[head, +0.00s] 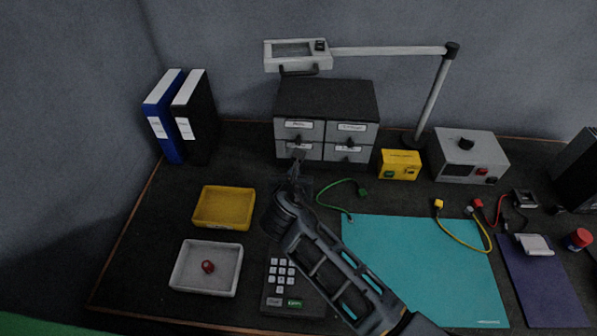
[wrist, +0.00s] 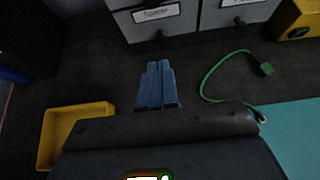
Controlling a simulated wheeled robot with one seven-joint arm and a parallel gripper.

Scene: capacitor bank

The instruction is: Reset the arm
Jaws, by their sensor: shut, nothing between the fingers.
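My gripper (head: 297,158) is at the end of my dark arm, which reaches up from the lower right of the head view. Its fingers are together and empty, in front of the drawer cabinet (head: 325,87). In the wrist view the shut fingers (wrist: 157,85) point toward the cabinet's lower drawers (wrist: 158,22). In the head view the fingertips overlap the lower left drawer, and I cannot tell whether they touch it. My arm hides part of the keypad box (head: 293,305) and part of the teal mat (head: 420,260).
A yellow tray (head: 224,226) and a white tray (head: 237,272) with a red item (head: 208,267) stand left. A green cable (head: 330,204) lies right of my gripper. A yellow box (head: 400,173), a grey instrument (head: 468,160) and a lamp post (head: 432,90) stand behind. Binders (head: 165,130) stand back left.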

